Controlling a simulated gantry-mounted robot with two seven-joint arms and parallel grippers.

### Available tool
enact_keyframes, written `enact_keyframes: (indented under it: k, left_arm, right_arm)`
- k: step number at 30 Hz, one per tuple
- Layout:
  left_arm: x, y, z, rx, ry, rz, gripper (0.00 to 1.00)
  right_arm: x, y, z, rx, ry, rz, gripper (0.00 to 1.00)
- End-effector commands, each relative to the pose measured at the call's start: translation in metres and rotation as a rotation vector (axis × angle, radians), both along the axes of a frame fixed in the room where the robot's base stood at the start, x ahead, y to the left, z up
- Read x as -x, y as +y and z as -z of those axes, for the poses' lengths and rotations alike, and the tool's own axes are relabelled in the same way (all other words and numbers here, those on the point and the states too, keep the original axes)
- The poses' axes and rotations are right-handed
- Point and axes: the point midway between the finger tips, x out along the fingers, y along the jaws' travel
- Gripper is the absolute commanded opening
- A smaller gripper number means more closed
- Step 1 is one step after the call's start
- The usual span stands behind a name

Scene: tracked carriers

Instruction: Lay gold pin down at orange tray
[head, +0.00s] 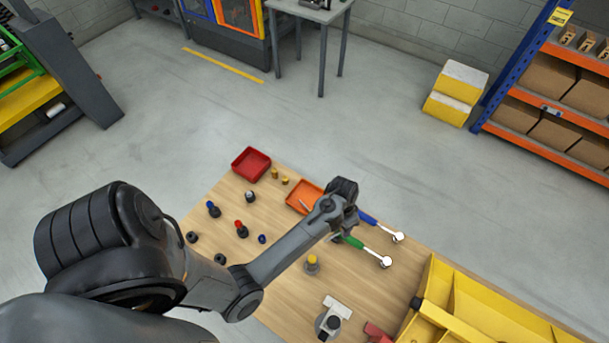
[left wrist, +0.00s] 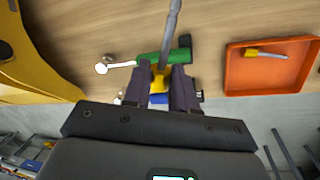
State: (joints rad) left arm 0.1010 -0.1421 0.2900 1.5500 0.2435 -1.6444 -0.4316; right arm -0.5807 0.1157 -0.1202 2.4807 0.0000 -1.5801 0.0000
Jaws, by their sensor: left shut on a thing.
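My left gripper (head: 345,208) is above the table, just right of the orange tray (head: 293,204). In the left wrist view my left gripper (left wrist: 166,76) is shut on a gold pin (left wrist: 160,80), its gold part between the fingers and a grey shaft reaching away toward the top of the picture. The orange tray (left wrist: 228,82) lies to the right there, apart from the held pin. Another yellow-and-grey pin (left wrist: 264,53) lies inside the tray. In the head view my arm hides the held pin and part of the tray. My right gripper is out of view.
Green-handled (head: 352,242) and blue-handled (head: 368,219) ratchets lie by my left gripper. A red tray (head: 250,165), small gold pieces (head: 274,172) and several blue, red and black parts stand on the left. A yellow bin (head: 480,305) stands right. A gold-topped grey piece (head: 312,264) stands nearer.

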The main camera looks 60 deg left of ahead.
Motion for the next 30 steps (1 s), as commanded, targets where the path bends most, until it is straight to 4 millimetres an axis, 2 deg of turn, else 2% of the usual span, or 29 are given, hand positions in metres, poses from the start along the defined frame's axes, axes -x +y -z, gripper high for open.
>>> enact_keyframes:
  k: [1,3,9,12,15,18,21,30]
  left_arm:
    - [-0.005,0.025,0.012,-0.017,0.002,-0.029,0.0]
    - [-0.011,0.058,0.024,-0.041,0.005,-0.07,0.0]
    - [-0.021,0.15,0.047,-0.106,0.02,-0.196,0.0]
    - [-0.023,0.187,0.053,-0.133,0.028,-0.255,0.0]
    - [-0.024,0.216,0.057,-0.154,0.037,-0.303,0.0]
    - [-0.024,0.235,0.058,-0.169,0.044,-0.337,0.0]
    - [-0.024,0.245,0.059,-0.178,0.047,-0.357,0.0]
    - [-0.024,0.249,0.058,-0.18,0.049,-0.366,0.0]
  right_arm:
    - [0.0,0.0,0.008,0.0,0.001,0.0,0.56]
    - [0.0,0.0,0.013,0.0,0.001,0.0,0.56]
    - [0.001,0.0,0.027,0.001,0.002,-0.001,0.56]
    - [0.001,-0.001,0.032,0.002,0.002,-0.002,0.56]
    - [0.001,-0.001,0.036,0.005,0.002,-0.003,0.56]
    - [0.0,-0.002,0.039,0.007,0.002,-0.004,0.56]
    - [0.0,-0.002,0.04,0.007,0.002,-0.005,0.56]
    - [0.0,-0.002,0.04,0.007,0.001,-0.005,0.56]
